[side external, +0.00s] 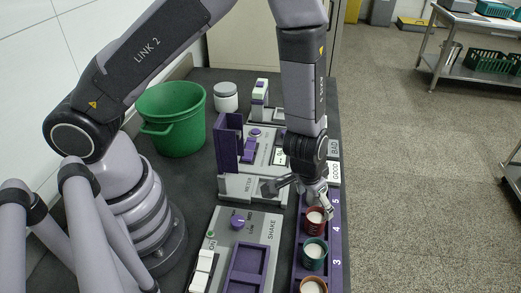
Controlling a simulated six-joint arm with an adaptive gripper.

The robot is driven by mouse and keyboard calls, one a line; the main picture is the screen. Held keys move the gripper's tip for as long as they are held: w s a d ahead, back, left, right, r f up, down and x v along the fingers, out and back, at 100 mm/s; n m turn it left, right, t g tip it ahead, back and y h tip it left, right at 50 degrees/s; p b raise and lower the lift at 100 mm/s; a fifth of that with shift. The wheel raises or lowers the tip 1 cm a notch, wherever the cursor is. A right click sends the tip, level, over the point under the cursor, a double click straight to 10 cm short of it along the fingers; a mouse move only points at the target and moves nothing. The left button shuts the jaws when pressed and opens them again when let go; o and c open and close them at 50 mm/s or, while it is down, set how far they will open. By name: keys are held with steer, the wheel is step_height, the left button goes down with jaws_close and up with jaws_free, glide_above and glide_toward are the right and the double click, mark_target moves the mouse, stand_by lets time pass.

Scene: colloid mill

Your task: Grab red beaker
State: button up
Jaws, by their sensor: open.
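My gripper (300,196) is open, pointing down just above and behind the red beaker, with one finger out to the left and the other close to the beaker's rim. Whether a finger touches the beaker I cannot tell. Part of the beaker's far rim is hidden by the gripper.
A green beaker (314,253) and an orange-brown beaker (312,286) stand nearer in the same rack. The grey shaker unit (222,225) is to the left, the meter (234,187) behind it. A green bucket (172,120) and white jar (226,97) stand further back.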

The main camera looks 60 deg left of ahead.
mark_target(317, 219)
steer(key=shift+s+d+x, duration=0.1)
steer(key=shift+d+x, duration=0.1)
steer(key=shift+x, duration=1.6)
steer(key=shift+s+d+x, duration=0.1)
steer(key=shift+d+x, duration=0.1)
steer(key=shift+x, duration=1.55)
steer(key=c, duration=1.3)
steer(key=shift+r, duration=0.1)
